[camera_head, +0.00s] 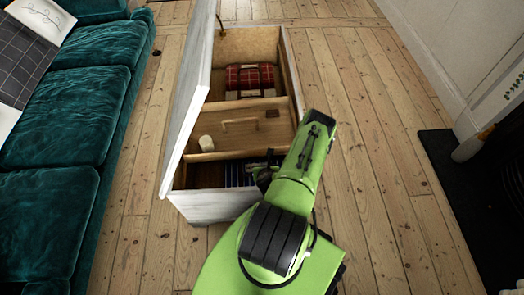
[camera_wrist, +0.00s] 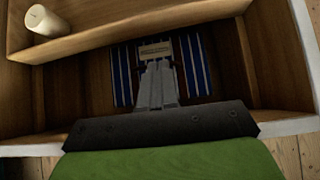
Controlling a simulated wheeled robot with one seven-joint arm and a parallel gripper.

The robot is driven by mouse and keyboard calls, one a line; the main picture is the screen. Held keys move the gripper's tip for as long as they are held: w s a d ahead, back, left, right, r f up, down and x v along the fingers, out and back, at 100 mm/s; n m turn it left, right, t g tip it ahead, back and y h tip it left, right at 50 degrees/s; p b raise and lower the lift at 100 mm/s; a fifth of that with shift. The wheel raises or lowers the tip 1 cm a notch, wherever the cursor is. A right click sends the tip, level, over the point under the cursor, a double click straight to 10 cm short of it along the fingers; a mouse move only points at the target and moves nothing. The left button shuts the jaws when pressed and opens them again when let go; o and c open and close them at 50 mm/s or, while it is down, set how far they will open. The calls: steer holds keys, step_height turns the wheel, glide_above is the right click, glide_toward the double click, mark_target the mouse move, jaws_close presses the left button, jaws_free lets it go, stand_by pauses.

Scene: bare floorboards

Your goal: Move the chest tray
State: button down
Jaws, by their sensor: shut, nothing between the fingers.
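A white chest (camera_head: 228,203) stands open on the floor, its lid (camera_head: 190,95) raised on the left. The wooden chest tray (camera_head: 235,155) sits across the middle of the chest, with a handle-like bar (camera_head: 240,121) on it. A small white candle-like cylinder (camera_head: 206,143) lies or stands in the tray. In the wrist view the tray's near wall (camera_wrist: 100,38) crosses the top, with the cylinder (camera_wrist: 47,20) at upper left. My gripper (camera_head: 262,172) is over the chest's near compartment, just in front of the tray. Its fingers (camera_wrist: 158,68) are shut and empty, pointing toward the tray.
Blue-striped items (camera_wrist: 122,78) with a tan label (camera_wrist: 154,50) lie in the near compartment below my fingers. A red tartan bundle (camera_head: 250,78) lies in the far compartment. A teal sofa (camera_head: 75,100) stands left. Bare floorboards (camera_head: 365,130) lie right, before a dark mat (camera_head: 460,200).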

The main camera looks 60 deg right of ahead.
mark_target(262, 150)
steer(key=b+x, duration=0.1)
steer(key=x, duration=0.3)
steer(key=w+r+b+x, duration=0.1)
steer(key=b+x, duration=0.1)
steer(key=x, duration=0.2)
steer(key=d+b+x, duration=0.1)
steer(key=b+x, duration=0.1)
steer(key=x, duration=0.2)
steer(key=shift+w+d+r, duration=0.2)
steer(key=shift+r, duration=0.05)
steer(key=shift+w+d+r, duration=0.1)
steer(key=shift+w+d, duration=0.1)
steer(key=shift+d, duration=0.05)
